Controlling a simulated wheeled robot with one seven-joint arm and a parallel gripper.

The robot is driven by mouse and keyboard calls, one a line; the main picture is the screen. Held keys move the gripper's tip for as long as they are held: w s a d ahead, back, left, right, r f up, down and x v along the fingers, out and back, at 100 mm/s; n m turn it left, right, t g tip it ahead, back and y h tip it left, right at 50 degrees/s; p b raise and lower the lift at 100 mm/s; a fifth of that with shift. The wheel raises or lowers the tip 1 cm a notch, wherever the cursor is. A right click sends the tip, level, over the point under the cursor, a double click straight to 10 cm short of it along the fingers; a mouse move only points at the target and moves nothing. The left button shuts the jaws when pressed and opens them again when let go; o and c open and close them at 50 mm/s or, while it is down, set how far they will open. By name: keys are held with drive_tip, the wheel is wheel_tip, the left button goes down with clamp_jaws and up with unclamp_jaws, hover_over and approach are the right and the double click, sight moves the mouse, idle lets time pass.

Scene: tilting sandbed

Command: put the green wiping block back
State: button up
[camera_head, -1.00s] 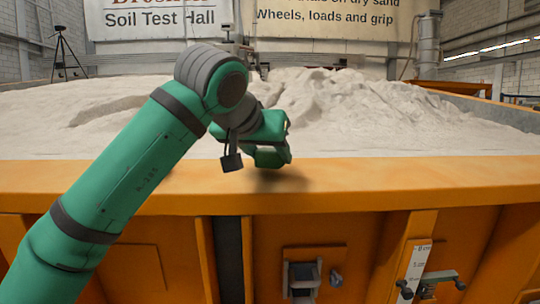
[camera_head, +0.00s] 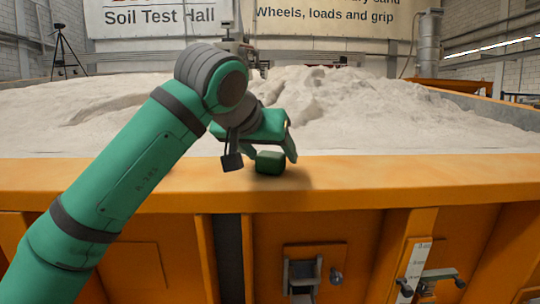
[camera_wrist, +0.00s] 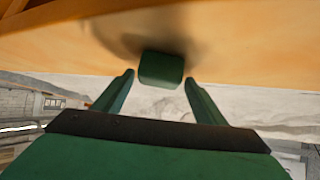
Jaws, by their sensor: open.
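The green wiping block (camera_head: 270,162) sits on the flat top of the orange rim (camera_head: 400,180) of the sandbed, with a dark shadow around it. My gripper (camera_head: 275,150) is just above and around it, fingers spread. In the wrist view my gripper (camera_wrist: 159,77) is open, with one finger on either side of the block (camera_wrist: 161,70). Gaps show between the block and both fingers. The block lies by the fingertips, and its underside is hidden.
Pale sand (camera_head: 380,110) fills the bed behind the rim, heaped higher at the right. The rim top is clear to the right of the block. A clamp-like fitting (camera_head: 302,272) and a white scale (camera_head: 415,265) are on the front wall below.

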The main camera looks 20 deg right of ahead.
drive_tip(key=v, duration=1.2)
drive_tip(key=shift+s+d, duration=0.1)
